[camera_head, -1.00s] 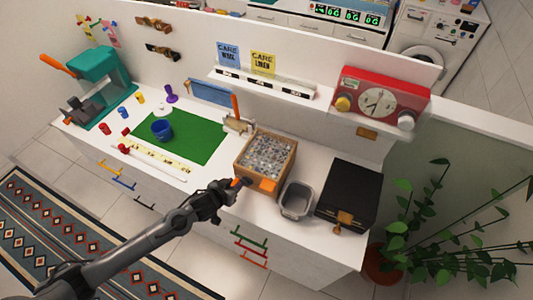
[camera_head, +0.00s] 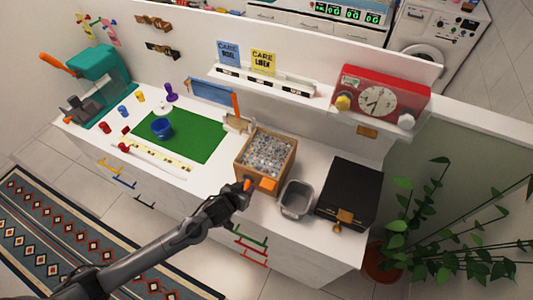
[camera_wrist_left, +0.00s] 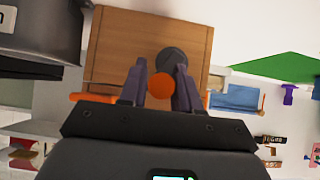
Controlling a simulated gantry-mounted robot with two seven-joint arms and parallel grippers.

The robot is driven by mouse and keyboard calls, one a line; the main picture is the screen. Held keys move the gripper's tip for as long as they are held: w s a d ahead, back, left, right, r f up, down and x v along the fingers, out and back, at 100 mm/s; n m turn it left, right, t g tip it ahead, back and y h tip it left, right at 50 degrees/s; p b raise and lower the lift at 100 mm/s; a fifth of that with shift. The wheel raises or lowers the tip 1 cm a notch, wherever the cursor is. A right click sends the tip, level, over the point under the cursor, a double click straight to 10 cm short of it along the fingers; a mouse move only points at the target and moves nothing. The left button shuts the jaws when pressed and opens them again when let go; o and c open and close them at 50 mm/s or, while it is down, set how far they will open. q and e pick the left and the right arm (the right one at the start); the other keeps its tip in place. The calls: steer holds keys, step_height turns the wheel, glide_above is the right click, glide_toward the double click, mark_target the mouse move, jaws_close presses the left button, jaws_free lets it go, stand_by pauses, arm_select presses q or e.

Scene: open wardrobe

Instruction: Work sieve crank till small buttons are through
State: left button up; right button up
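The sieve is a wooden box (camera_head: 239,166) filled with many small grey and pale buttons (camera_head: 268,152). An orange tab (camera_head: 268,184) sticks out at its front. The crank's orange knob (camera_head: 248,185) is at the box's front left; it also shows in the wrist view (camera_wrist_left: 161,86), before a dark round hub (camera_wrist_left: 172,60) on the wooden wall. My left gripper (camera_head: 244,188) is at the knob. In the wrist view its fingers (camera_wrist_left: 160,90) stand on both sides of the knob and appear closed on it. My right gripper is not in view.
A grey bin (camera_head: 297,200) stands right of the sieve, and a black box (camera_head: 350,193) beyond it. A green mat (camera_head: 190,140) with a blue cup (camera_head: 162,128) lies left. A red clock unit (camera_head: 380,97) is on the back ledge.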

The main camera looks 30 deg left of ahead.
arm_select(q)
steer(key=shift+a+r, duration=0.1)
steer(key=shift+a+p, duration=0.2)
steer(key=shift+p, duration=0.1)
steer(key=shift+s+a+p, duration=0.15)
steer(key=shift+a+p, duration=0.75)
steer(key=shift+a, duration=1.25)
steer(key=shift+o, duration=0.3)
steer(key=shift+d, duration=0.85)
steer(key=shift+o, duration=1.3)
steer(key=shift+d, duration=1.75)
steer(key=c, duration=0.3)
